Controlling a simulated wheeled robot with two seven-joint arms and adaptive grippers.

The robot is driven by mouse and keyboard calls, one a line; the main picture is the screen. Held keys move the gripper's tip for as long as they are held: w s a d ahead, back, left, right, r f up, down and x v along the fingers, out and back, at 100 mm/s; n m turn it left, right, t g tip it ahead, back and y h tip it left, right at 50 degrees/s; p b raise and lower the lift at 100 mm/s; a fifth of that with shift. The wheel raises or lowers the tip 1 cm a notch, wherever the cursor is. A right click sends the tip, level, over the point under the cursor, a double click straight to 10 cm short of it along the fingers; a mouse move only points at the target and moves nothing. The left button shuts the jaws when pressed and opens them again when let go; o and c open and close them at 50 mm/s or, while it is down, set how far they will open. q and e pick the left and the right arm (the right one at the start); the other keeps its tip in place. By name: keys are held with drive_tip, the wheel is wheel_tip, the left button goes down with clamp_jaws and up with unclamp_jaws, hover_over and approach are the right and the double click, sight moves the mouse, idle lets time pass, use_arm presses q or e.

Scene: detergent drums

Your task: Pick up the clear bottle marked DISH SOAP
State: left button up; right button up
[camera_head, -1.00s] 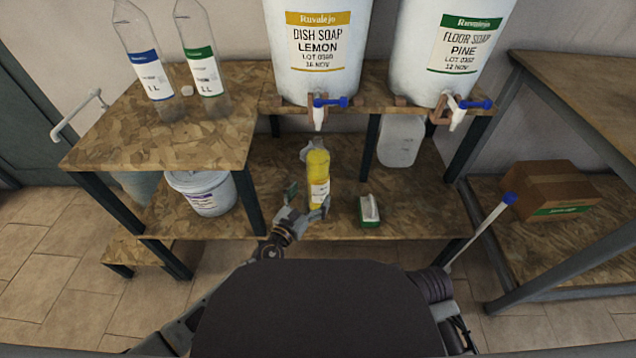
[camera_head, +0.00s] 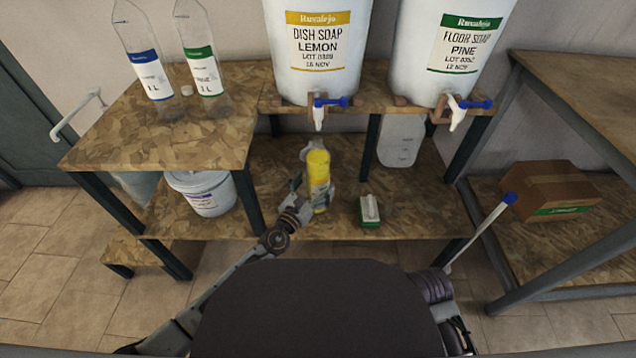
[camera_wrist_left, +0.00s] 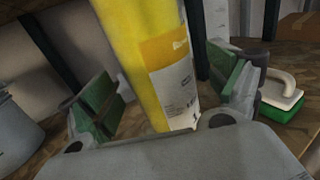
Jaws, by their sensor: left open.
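A bottle with yellow contents or body (camera_head: 318,165) and a white and yellow label stands upright on the lower shelf. I cannot read its label. My left gripper (camera_head: 313,193) is open at its lower part. In the left wrist view the yellow bottle (camera_wrist_left: 150,60) stands between the two green-padded fingers (camera_wrist_left: 165,95), with a gap visible at the left finger. Two clear bottles, one with a blue label (camera_head: 152,75) and one with a green label (camera_head: 206,75), stand on the upper left shelf; their small print is unreadable. My right gripper is out of view.
A drum marked DISH SOAP LEMON (camera_head: 318,50) and one marked FLOOR SOAP PINE (camera_head: 440,40) stand above, their taps overhanging. A green-based brush (camera_head: 370,210) lies right of the yellow bottle. A white bucket (camera_head: 203,194) stands to the left, near a shelf leg.

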use_arm(q)
drive_tip(key=shift+x, duration=1.25)
drive_tip(key=c, duration=1.9)
drive_tip(key=shift+w+r, duration=0.15)
drive_tip(key=shift+r, duration=0.05)
clamp_jaws()
